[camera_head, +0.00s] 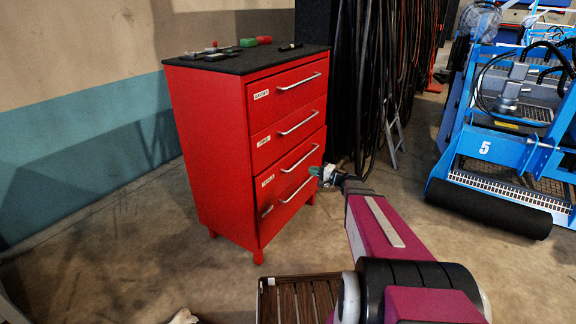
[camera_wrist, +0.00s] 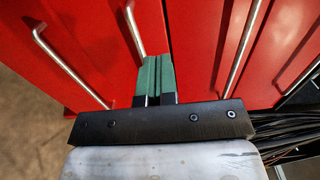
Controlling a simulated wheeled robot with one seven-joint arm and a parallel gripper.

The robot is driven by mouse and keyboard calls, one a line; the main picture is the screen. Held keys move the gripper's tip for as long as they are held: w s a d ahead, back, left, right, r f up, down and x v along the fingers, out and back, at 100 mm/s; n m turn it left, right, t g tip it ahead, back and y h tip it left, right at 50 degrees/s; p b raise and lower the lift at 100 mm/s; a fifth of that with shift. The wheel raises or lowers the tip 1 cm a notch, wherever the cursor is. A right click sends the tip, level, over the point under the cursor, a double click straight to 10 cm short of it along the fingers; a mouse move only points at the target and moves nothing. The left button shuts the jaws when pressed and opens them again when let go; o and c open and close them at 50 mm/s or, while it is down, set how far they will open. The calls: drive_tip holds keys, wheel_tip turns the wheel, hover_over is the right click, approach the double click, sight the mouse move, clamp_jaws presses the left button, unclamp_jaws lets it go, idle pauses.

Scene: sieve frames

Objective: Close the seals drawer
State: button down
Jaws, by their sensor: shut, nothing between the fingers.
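The red cabinet (camera_head: 208,150) stands against the wall with several drawers stacked in its front, each with a long metal handle. The small white labels are too blurred to read, so I cannot tell which is the seals drawer. The lower drawer fronts (camera_head: 285,189) seem to sit slightly forward, but how far is unclear. My gripper (camera_head: 322,172) is at the right side of the lower drawers, near their handles. In the wrist view its green fingers (camera_wrist: 156,75) are pressed together and empty, pointing at the red fronts beside a handle (camera_wrist: 135,30). Contact is unclear.
Small items, including a red one (camera_head: 264,40) and a green one (camera_head: 248,42), lie on the black cabinet top. Dark cables (camera_head: 375,80) hang right of the cabinet. A blue machine frame (camera_head: 490,150) stands farther right. A brown slatted item (camera_head: 295,300) is on the floor in front.

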sight(280, 162)
drive_tip(key=x, duration=0.4)
drive_tip(key=s+a+x, duration=0.1)
drive_tip(key=x, duration=0.4)
drive_tip(key=s+x, duration=0.1)
drive_tip(key=x, duration=0.4)
drive_tip(key=shift+s+a+r, duration=0.1)
drive_tip(key=shift+s+a, duration=0.05)
drive_tip(key=shift+a, duration=0.25)
drive_tip(key=shift+x, duration=1.05)
